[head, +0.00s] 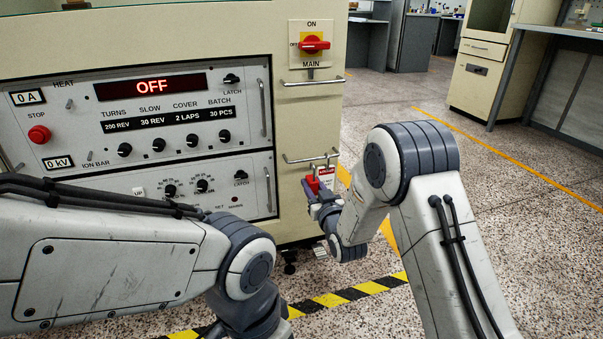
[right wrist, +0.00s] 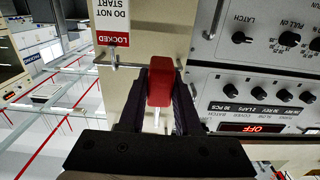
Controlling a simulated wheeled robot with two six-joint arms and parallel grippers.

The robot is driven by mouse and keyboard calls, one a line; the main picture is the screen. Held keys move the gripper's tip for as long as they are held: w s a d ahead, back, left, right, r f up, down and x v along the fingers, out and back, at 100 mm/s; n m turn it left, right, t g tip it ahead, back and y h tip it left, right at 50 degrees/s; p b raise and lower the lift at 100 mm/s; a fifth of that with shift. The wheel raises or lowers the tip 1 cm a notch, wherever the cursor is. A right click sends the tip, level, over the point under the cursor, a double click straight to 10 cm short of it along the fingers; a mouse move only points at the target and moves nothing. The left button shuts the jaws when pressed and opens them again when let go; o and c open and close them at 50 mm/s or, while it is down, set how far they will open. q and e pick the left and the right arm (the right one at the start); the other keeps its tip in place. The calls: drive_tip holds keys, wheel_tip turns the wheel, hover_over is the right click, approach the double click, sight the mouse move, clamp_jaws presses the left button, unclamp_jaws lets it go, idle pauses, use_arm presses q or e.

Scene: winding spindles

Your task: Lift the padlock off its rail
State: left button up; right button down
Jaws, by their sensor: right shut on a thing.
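The red padlock (head: 311,186) is at the lower rail (head: 311,158) on the cream cabinet's front. My right gripper (head: 322,194) is shut on the padlock. In the right wrist view, which is upside down, the red body (right wrist: 160,87) sits between the two dark fingers (right wrist: 160,100). A pale bar, perhaps the shackle, shows between the fingers. I cannot tell whether the shackle is around the rail or clear of it. The rail (right wrist: 130,65) passes behind the padlock. My left arm comes in at the lower left; its gripper is out of the picture.
A red and white "LOCKED, DO NOT START" tag (right wrist: 112,20) hangs at the rail beside the padlock. Above are an upper rail (head: 311,83) and the red main switch (head: 314,44). The control panel (head: 60,185) is to the left. Open floor lies to the right.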

sight(314, 181)
drive_tip(key=shift+s+d+r+p, duration=0.2)
drive_tip(key=shift+s+d+r, duration=0.15)
drive_tip(key=shift+s, duration=0.5)
drive_tip(key=shift+s+d+r+p, duration=0.2)
drive_tip(key=shift+s+r, duration=0.15)
drive_tip(key=shift+s, duration=0.55)
drive_tip(key=shift+s+d+r+p, duration=0.15)
drive_tip(key=shift+s+d+r, duration=0.2)
drive_tip(key=shift+s, duration=0.5)
